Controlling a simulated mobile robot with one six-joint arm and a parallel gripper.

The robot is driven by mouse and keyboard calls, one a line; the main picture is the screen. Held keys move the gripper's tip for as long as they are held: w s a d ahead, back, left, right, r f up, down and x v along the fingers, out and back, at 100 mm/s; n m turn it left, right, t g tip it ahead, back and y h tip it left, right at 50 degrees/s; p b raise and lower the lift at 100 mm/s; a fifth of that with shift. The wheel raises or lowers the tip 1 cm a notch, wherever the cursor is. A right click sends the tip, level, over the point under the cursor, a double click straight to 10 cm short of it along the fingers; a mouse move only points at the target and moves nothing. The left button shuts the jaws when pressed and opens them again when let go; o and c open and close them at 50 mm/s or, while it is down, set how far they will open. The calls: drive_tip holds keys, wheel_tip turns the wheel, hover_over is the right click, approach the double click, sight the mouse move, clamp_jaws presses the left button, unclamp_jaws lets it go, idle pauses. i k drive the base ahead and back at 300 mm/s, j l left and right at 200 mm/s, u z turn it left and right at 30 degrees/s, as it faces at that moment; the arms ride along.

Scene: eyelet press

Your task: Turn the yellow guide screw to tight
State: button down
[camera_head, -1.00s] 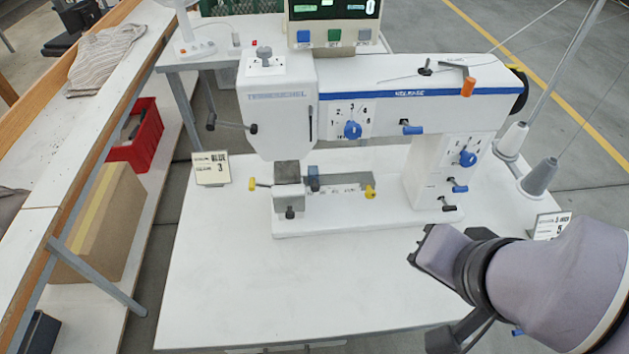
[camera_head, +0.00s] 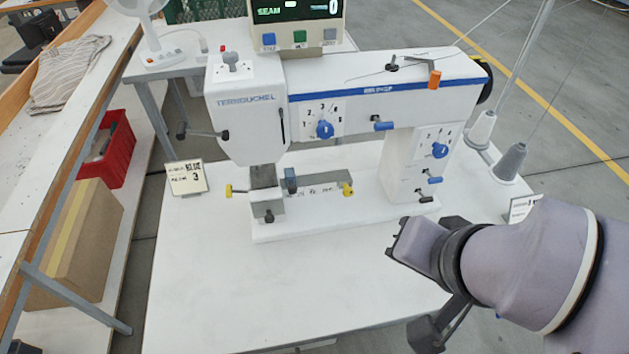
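The white eyelet press (camera_head: 400,185) stands on a white table. Two small yellow parts show low on it: a yellow knob (camera_head: 347,189) at the right end of the grey guide bar (camera_head: 318,190), and a yellow-ended part (camera_head: 229,190) left of the small grey block under the press head. Which one is the guide screw, and how tight it is, I cannot tell. My gripper (camera_head: 394,240) is at the right, in front of the press and apart from it, pointing left. Its fingers are too unclear to tell open from shut.
Blue knobs (camera_head: 324,129) and levers sit on the press front. A small sign (camera_head: 187,178) stands left of it, another (camera_head: 523,207) at the right. Thread cones (camera_head: 510,162) stand at the back right. The table front (camera_head: 260,290) is clear.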

sight(348, 191)
drive_tip(key=k+j+z, duration=0.65)
drive_tip(key=k, duration=0.15)
drive_tip(key=i, duration=0.55)
drive_tip(key=u, duration=0.05)
